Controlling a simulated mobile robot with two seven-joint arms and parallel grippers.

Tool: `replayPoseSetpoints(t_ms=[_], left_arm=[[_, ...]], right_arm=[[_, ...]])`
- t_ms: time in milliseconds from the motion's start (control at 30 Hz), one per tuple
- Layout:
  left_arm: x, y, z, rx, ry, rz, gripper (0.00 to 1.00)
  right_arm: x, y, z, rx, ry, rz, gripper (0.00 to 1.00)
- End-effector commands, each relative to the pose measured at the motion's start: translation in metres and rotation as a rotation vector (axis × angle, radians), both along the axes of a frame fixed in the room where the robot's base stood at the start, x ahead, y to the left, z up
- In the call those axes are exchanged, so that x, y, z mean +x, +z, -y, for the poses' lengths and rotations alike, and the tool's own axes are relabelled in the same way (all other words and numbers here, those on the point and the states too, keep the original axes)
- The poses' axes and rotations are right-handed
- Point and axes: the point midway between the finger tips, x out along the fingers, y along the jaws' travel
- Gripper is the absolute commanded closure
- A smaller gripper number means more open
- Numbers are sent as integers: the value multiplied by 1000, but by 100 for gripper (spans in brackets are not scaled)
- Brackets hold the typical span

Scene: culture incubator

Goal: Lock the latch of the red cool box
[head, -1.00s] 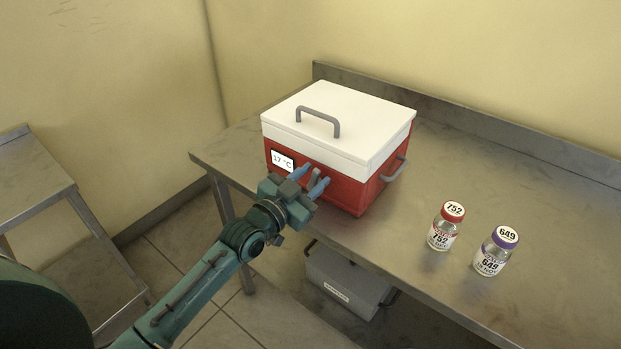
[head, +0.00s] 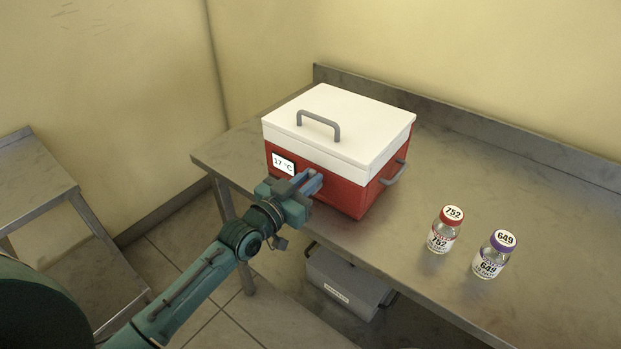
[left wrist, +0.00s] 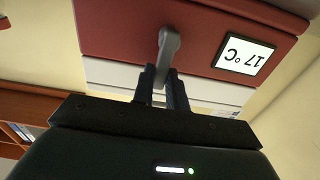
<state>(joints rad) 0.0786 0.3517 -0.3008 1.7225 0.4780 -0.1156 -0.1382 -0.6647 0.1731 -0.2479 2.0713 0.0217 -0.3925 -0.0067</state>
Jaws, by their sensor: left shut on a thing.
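The red cool box (head: 344,193) with its closed white lid (head: 345,118) stands on the metal table. A display reading 17 °C (head: 283,163) is on its front face and also shows in the left wrist view (left wrist: 243,54). The grey latch (left wrist: 168,44) is on the front, seen clearly in the left wrist view; in the head view my fingers mostly hide it. My left gripper (head: 313,181) is at the front face, its fingers (left wrist: 163,88) shut on the latch's end. Whether the latch is engaged, I cannot tell. My right gripper is not in view.
Two vials, one red-capped (head: 444,230) and one purple-capped (head: 494,254), stand on the table (head: 400,262) to the right of the box. A grey box (head: 346,283) sits below the table. A metal step stand (head: 40,195) is at the left.

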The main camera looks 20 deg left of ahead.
Motion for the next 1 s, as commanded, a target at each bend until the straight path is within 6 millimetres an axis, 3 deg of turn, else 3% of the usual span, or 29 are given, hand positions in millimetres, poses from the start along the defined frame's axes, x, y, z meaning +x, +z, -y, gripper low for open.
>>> replayPoseSetpoints(t_ms=[300,333,600,867,1000], left_arm=[[1,0,-2,-39,0,-14,100],[1,0,-2,-39,0,-14,85],[1,0,-2,-37,1,-13,64],[-1,0,-2,-36,1,-13,64],[-14,-2,-7,-34,1,-15,64]], right_arm=[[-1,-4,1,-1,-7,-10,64],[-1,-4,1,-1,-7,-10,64],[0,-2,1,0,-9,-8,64],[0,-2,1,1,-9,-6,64],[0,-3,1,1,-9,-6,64]])
